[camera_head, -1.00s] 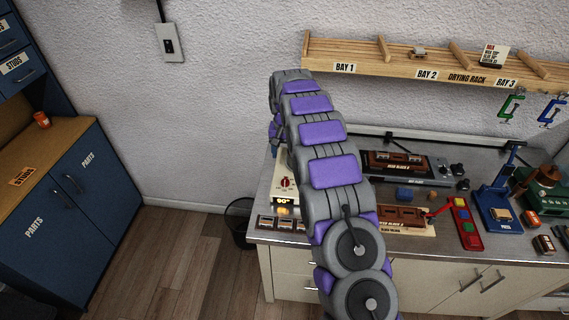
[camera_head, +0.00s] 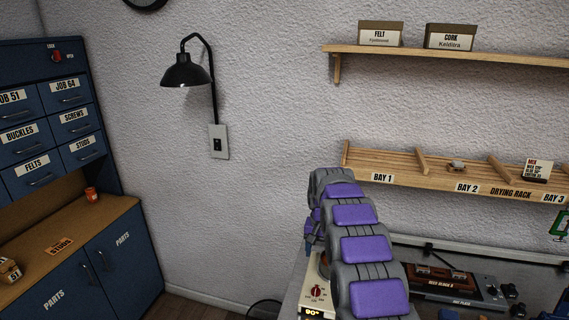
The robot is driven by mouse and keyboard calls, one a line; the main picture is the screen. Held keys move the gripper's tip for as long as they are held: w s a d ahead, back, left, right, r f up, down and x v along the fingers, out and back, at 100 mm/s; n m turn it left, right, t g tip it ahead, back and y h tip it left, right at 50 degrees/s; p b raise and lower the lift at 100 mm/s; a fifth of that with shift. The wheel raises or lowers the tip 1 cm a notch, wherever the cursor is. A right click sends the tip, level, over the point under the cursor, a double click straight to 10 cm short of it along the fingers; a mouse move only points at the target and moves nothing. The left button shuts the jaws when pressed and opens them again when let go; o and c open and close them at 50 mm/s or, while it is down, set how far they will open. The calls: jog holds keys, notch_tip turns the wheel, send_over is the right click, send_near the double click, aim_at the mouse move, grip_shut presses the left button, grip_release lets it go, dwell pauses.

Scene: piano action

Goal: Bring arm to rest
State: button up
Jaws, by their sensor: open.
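My arm, grey with purple pads, reaches up from the bottom right of the head view and bends over at its far end above the left part of the workbench (camera_head: 290,302). My gripper (camera_head: 312,238) hangs at that far end, mostly hidden behind the arm's last links. Its fingers are hard to make out. I see nothing held in it.
A drying rack (camera_head: 383,178) with bay labels is on the wall to the right of my arm. A box with a dial (camera_head: 317,292) stands below the arm's end. Blue cabinets (camera_head: 122,262) stand at left.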

jog(key=s+r+n+b, duration=0.1)
jog(key=s+r, duration=0.4)
jog(key=s, duration=0.7)
jog(key=s+r+n+b, duration=0.15)
jog(key=s+r, duration=0.35)
jog(key=s, duration=0.7)
jog(key=s+f+b, duration=0.1)
jog(key=s+f, duration=0.1)
jog(key=s, duration=1.2)
jog(key=s+f+g+b, duration=0.1)
jog(key=s+f, duration=0.2)
jog(key=s, duration=1.1)
jog(key=shift+f+n+g, duration=0.3)
jog(key=shift+f+n, duration=0.05)
jog(key=shift+n, duration=0.1)
